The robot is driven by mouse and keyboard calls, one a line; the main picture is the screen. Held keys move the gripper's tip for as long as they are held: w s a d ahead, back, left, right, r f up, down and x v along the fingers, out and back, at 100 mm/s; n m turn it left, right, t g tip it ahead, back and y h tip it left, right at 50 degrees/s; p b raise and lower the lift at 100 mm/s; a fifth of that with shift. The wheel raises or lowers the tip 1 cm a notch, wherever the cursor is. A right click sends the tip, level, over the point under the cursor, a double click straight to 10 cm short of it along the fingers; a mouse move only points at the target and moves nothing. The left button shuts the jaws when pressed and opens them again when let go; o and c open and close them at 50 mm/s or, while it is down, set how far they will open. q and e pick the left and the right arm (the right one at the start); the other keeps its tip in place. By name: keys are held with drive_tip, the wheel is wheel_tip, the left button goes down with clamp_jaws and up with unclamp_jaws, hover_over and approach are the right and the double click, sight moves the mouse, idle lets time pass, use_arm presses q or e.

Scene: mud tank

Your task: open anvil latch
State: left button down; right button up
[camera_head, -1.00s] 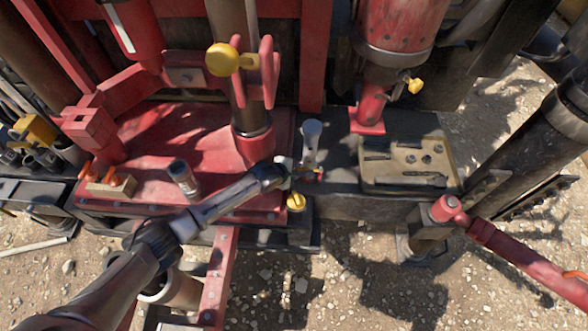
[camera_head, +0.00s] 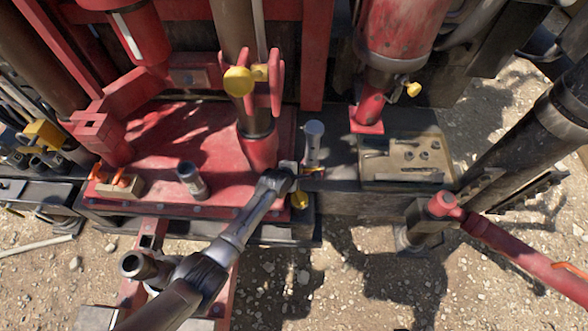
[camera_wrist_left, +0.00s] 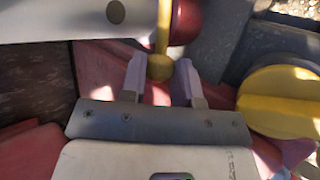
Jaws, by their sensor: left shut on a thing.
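The latch shows in the left wrist view as a thin yellow rod with a rounded yellow end (camera_wrist_left: 160,67). My left gripper (camera_wrist_left: 159,82) has its two pale fingers on either side of that end and is shut on it. In the head view my left gripper (camera_head: 291,172) is at the right edge of the red deck, beside an upright grey post (camera_head: 314,138). The arm and gripper hide most of the latch there. A yellow knob (camera_head: 299,200) sits just below the gripper; a large yellow disc (camera_wrist_left: 280,102) shows at the right in the wrist view. My right gripper is out of view.
The red deck (camera_head: 210,135) carries a short grey cylinder (camera_head: 191,180). A tan panel (camera_head: 405,160) lies right of the gripper. A red pipe arm (camera_head: 510,250) crosses the lower right. Another yellow knob (camera_head: 238,80) is above. Gravel ground is open at the front.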

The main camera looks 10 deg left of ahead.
use_arm(q)
drive_tip(key=shift+w+d+r, duration=0.1)
drive_tip(key=shift+w+r, duration=0.1)
drive_tip(key=shift+r, duration=0.2)
drive_tip(key=c, duration=1.3)
unclamp_jaws()
drive_tip(key=shift+o, duration=0.8)
drive_tip(key=shift+f, duration=0.15)
drive_tip(key=shift+s, duration=0.1)
drive_tip(key=shift+s+f, duration=0.1)
drive_tip(key=shift+s+r+p, duration=0.3)
drive_tip(key=p+v, duration=0.4)
drive_tip(key=v, duration=0.9)
drive_tip(key=shift+w, duration=0.1)
